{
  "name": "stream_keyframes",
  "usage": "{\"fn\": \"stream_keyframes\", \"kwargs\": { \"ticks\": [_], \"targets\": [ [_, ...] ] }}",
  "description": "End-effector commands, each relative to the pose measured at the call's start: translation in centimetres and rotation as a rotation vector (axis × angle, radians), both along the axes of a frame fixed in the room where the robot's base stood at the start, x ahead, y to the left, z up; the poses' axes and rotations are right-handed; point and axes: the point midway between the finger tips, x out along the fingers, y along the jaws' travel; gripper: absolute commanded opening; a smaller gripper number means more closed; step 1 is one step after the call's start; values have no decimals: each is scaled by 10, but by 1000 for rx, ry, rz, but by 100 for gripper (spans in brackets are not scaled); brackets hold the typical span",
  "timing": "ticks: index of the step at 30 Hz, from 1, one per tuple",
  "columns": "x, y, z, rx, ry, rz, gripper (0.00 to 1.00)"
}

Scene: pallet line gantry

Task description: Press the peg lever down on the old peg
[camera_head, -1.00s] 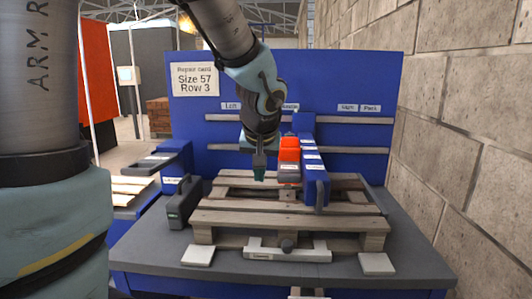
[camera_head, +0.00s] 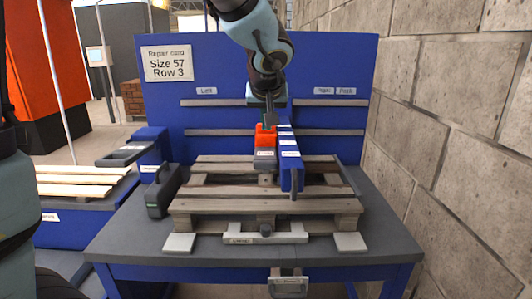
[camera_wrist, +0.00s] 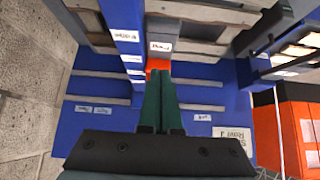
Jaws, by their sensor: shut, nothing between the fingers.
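An orange block (camera_head: 266,136) with a labelled grey part (camera_head: 264,161) below it stands over the pallet, beside a blue gantry arm (camera_head: 292,178). I cannot tell for sure which part is the peg lever, and the old peg is not clearly visible. My gripper (camera_head: 270,120) is shut and empty, pointing down at the top of the orange block. In the wrist view, the closed green fingers (camera_wrist: 160,80) reach the orange block (camera_wrist: 157,65); whether they touch it is unclear. The grey labelled part (camera_wrist: 161,46) shows beyond it.
The wooden pallet (camera_head: 225,206) lies on the grey bench (camera_head: 120,225). A dark grey case-like unit (camera_head: 160,192) stands at its left. A blue back panel (camera_head: 225,80) with rails rises behind, and a block wall (camera_head: 440,120) bounds the right. A repair card (camera_head: 166,63) hangs upper left.

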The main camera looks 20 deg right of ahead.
Motion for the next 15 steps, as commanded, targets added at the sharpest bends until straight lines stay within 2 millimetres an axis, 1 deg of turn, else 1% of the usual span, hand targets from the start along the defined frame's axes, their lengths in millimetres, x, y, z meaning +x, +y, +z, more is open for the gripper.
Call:
{"fn": "stream_keyframes", "kwargs": {
  "ticks": [12,13,15],
  "targets": [
    [50,-23,-65,5,3,-1,0],
    [53,-24,-69,4,4,-1,0],
    [50,-23,-81,4,2,-2,0]
  ]
}}
